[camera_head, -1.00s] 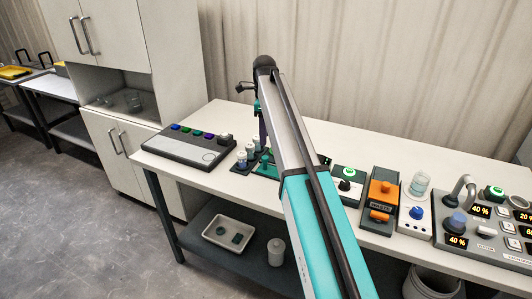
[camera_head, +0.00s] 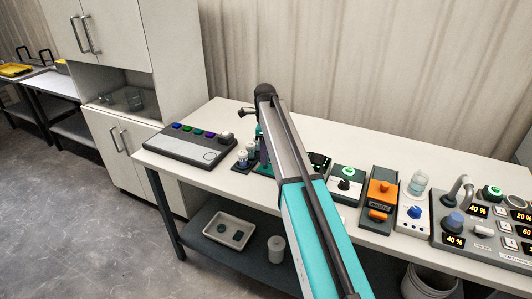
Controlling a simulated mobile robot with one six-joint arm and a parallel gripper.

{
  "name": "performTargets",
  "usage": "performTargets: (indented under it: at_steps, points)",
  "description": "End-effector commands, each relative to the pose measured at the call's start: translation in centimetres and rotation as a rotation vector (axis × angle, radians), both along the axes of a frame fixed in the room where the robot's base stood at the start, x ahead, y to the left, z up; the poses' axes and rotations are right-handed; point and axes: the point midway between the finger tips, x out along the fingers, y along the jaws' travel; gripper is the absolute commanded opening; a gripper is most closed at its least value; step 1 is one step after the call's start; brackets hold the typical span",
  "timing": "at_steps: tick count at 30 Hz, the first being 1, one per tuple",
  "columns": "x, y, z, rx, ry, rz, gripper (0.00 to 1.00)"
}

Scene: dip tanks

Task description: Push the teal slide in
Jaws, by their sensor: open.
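A teal part (camera_head: 263,169), which looks like the slide, shows low beside my arm on the bench. My arm hides most of it, so I cannot tell how far in it is. My gripper (camera_head: 263,155) is open and hangs down at the arm's far end, close above the teal part. It is small and partly hidden, and I cannot tell whether it touches the slide.
Left of the gripper are a dark holder with white-topped vials (camera_head: 243,158) and a grey panel with coloured buttons (camera_head: 188,145). To the right stand a black unit with green lights (camera_head: 320,162), an orange-topped device (camera_head: 381,193) and a large control panel (camera_head: 485,235).

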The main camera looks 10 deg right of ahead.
Motion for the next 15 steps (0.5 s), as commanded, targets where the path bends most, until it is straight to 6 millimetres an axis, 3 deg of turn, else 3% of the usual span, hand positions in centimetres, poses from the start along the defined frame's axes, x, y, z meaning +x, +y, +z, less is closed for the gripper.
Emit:
performTargets:
  at_steps: [4, 12, 15]
  points:
    - [0.01, -0.04, 0.00, 0.000, 0.000, 0.000, 0.41]
    - [-0.01, -0.07, 0.02, 0.000, 0.000, -0.001, 0.00]
    - [-0.01, -0.08, 0.02, 0.000, 0.001, -0.001, 0.00]
